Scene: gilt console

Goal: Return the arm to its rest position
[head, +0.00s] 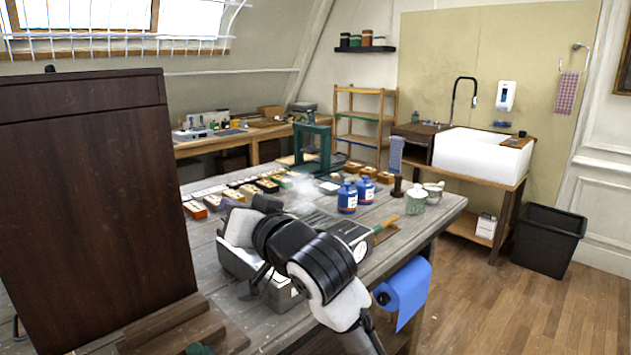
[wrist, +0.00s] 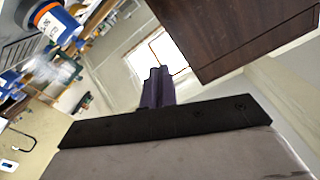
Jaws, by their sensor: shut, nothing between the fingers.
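My arm (head: 305,255), black and white, reaches over the grey wooden workbench (head: 440,212) from its front edge. In the wrist view my gripper (wrist: 158,75) shows as dark purple fingers pressed together, with nothing between them. The fingers point up in that picture, towards the bright window, and touch nothing that I can see. In the head view my own arm mostly hides the gripper end.
A tall dark wooden cabinet (head: 85,200) stands close at left; its panel shows in the wrist view (wrist: 245,35). Blue bottles (head: 347,198), a gauge (head: 361,252), a green press frame (head: 313,150) and small boxes occupy the bench. A blue roll (head: 408,288) hangs at its front edge.

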